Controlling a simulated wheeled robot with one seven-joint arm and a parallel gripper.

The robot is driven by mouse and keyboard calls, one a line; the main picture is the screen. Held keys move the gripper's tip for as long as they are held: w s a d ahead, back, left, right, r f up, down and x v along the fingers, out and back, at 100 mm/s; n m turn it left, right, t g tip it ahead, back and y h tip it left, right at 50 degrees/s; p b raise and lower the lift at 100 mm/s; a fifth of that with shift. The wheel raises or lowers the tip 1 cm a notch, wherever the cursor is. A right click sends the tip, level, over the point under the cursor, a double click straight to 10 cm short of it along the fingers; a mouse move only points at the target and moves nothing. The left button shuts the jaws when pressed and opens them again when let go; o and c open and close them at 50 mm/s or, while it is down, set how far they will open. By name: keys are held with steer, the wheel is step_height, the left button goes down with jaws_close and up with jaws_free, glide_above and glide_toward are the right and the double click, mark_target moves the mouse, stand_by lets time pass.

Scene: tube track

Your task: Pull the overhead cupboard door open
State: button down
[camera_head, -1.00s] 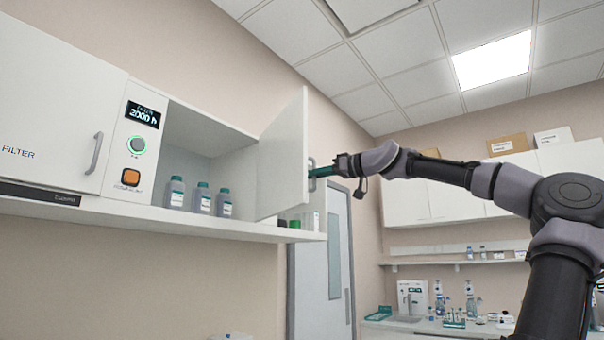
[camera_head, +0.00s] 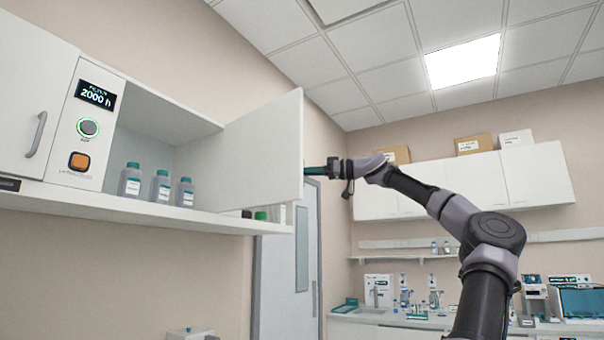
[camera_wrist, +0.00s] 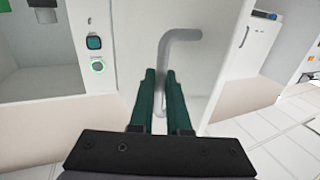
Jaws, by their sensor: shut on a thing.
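The overhead cupboard door (camera_head: 258,153) is white and stands swung out from the cupboard, so the inside shows. Its grey bar handle (camera_wrist: 163,62) runs between my gripper's green fingers in the wrist view. My gripper (camera_wrist: 163,80) is shut on the handle. In the head view my gripper (camera_head: 315,169) reaches the door's outer face from the right, and the door edge hides the handle there. The open cupboard (camera_head: 150,112) holds several grey bottles with teal caps (camera_head: 161,186).
A control panel (camera_head: 88,127) with a display and orange button is left of the opening. A closed cupboard door (camera_head: 30,100) is further left. Wall cupboards (camera_head: 480,180) and a bench with lab devices (camera_head: 400,318) stand at the back right.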

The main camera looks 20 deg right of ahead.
steer(key=shift+r, duration=0.1)
steer(key=c, duration=0.9)
jaws_free()
steer(key=v, duration=1)
steer(key=shift+s+d, duration=0.3)
